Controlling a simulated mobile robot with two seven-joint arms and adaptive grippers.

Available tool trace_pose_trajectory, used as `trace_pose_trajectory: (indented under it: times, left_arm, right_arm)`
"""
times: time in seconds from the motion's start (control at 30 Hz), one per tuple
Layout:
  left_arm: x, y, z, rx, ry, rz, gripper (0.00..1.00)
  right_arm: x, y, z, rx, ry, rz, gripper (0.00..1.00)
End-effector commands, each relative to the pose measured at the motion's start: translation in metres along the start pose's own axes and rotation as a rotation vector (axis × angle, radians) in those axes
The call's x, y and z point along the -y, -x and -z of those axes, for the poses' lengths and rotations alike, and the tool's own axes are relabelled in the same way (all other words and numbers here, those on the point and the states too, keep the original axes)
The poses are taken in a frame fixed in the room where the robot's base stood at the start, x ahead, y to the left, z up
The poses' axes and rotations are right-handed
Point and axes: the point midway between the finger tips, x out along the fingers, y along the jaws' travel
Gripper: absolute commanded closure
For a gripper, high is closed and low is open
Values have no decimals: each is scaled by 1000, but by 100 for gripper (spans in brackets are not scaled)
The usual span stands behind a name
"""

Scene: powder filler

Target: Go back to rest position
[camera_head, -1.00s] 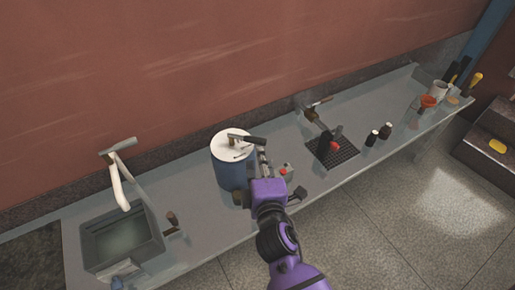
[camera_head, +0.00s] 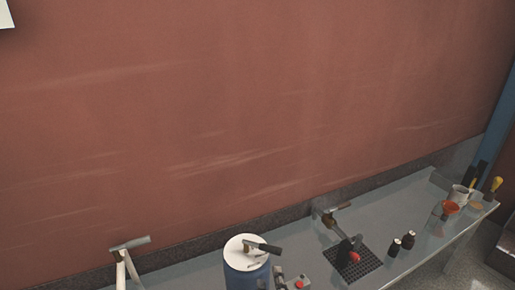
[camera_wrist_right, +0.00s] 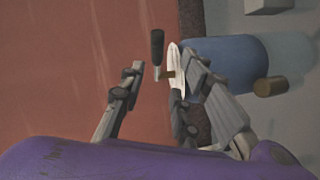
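The blue drum with a white lid (camera_head: 243,262) stands on the grey counter, cut off by the bottom edge in the head view. A dark handle (camera_head: 263,247) sticks out from its lid. In the right wrist view the drum (camera_wrist_right: 228,65) lies beyond my fingers, with its lid edge-on. My left gripper is out of view.
A small box with a red button (camera_head: 298,283) is right of the drum. The red wall fills the back.

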Motion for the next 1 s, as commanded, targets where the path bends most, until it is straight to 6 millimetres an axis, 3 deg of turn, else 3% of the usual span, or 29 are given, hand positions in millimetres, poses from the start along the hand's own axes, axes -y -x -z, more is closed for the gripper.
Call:
trace_pose_trajectory:
  times: [0.13, 0.27, 0.4, 0.5, 0.6, 0.73, 1.0]
  left_arm:
    - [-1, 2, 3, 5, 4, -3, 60]
    - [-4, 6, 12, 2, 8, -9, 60]
    - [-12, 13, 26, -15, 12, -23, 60]
    - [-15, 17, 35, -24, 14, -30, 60]
    - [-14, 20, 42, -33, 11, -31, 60]
    - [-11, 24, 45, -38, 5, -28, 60]
    - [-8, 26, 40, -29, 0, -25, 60]
  right_arm:
    - [34, 16, -24, 27, -416, 105, 70]
    - [77, 58, -65, 127, -776, 217, 70]
    - [121, 123, -113, 284, -1095, 305, 70]
    - [145, 174, -144, 396, -1238, 343, 70]
    - [160, 216, -166, 475, -1280, 365, 70]
    - [170, 249, -182, 532, -1269, 381, 70]
    - [176, 260, -185, 551, -1263, 390, 70]
